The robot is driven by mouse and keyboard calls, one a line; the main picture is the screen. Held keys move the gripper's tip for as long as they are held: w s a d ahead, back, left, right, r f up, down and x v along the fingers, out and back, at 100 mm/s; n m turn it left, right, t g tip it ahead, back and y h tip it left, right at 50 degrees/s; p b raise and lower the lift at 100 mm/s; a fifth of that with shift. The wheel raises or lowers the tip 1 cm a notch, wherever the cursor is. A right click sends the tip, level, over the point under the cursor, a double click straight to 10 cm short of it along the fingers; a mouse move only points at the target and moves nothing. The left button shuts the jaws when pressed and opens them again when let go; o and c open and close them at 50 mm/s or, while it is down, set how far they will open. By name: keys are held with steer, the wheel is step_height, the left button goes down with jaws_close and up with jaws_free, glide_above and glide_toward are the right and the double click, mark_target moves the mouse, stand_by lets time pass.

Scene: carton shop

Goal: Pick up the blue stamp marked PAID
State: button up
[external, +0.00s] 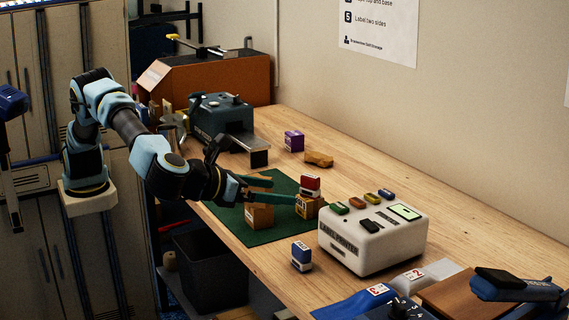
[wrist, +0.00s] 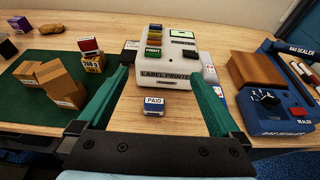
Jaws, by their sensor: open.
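The blue stamp marked PAID (wrist: 154,104) stands upright on the wooden table in the wrist view, in front of the label printer. It also shows in the external view (external: 301,257), near the table's front edge. My gripper (wrist: 162,80) is open and empty, with green fingers. In the wrist view the stamp appears between the two fingers. In the external view my gripper (external: 272,190) is over the green mat, behind and left of the stamp and apart from it.
The white label printer (external: 354,250) stands right of the stamp. A blue bag sealer (wrist: 276,112) is at the right. Bare table lies around the PAID stamp.

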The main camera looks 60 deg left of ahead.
glide_toward(301, 258)
steer(key=w, duration=0.1)
steer(key=w+a+f, duration=0.1)
steer(key=w+f, duration=0.1)
steer(key=shift+w+a, duration=0.3)
steer(key=shift+a, duration=0.1)
steer(key=p+x, duration=0.1)
steer(key=x, duration=0.2)
steer(key=p+x, duration=0.1)
steer(key=x, duration=0.3)
steer(key=p+x, duration=0.1)
steer(key=x, duration=0.2)
steer(key=shift+w+r, duration=0.2)
steer(key=shift+w, duration=0.1)
steer(key=shift+a, duration=0.1)
steer(key=c, duration=1.5)
